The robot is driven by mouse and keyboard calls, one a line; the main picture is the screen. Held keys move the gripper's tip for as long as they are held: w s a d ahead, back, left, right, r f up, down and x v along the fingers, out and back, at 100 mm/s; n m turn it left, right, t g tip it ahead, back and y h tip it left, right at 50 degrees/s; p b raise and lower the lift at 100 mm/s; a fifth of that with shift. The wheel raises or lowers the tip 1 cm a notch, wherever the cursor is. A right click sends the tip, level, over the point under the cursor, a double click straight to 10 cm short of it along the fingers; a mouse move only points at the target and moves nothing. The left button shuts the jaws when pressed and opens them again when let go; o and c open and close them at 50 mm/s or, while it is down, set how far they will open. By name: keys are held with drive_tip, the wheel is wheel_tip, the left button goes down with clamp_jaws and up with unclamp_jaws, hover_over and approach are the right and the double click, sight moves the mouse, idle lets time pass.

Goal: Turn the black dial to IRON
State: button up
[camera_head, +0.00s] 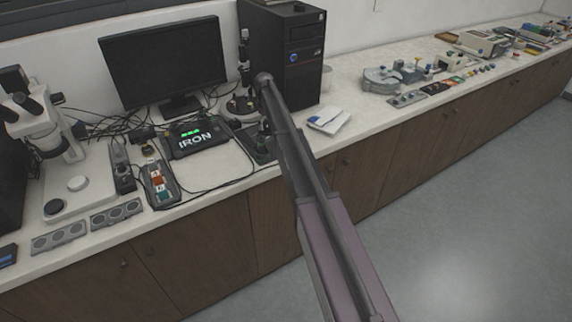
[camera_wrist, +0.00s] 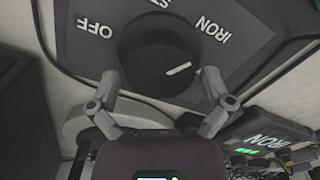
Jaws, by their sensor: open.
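The black dial (camera_wrist: 155,58) is on a dark panel (camera_wrist: 95,62) in the wrist view. The panel carries the white words OFF on the left and IRON on the upper right, and a word cut off at the top edge. The dial's white line is on its lower right and slants up to the right. My gripper (camera_wrist: 161,84) is open, with one fingertip at each side of the dial's lower part. I cannot tell if the fingers touch it. In the head view my arm covers most of the panel (camera_head: 262,155) and the dial.
A small black box (camera_head: 193,139) with a green display reads IRON, left of my arm. A monitor (camera_head: 165,60), a computer tower (camera_head: 297,55) and a microscope (camera_head: 45,125) stand around it. Loose cables cross the bench. A white pad (camera_head: 328,119) lies to the right.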

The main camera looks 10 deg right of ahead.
sight(266, 123)
drive_tip(key=n, duration=0.5)
drive_tip(key=shift+s, duration=0.1)
drive_tip(key=shift+r+n+p, duration=0.3)
drive_tip(key=shift+r+p, duration=0.1)
wheel_tip(266, 123, up, 13)
drive_tip(key=p, duration=1.4)
drive_tip(key=s+f+m+b, duration=0.3)
drive_tip(key=s+m+b, duration=0.1)
drive_tip(key=s, duration=1.2)
drive_tip(key=s+f+m+b, duration=0.3)
drive_tip(key=s+m, duration=0.4)
drive_tip(key=s, duration=1)
drive_tip(key=shift+s+f+b, duration=0.15)
drive_tip(key=shift+f+b, duration=0.2)
drive_tip(key=shift+d, duration=0.1)
drive_tip(key=s+m, duration=0.4)
drive_tip(key=s, duration=0.8)
drive_tip(key=shift+s, duration=0.25)
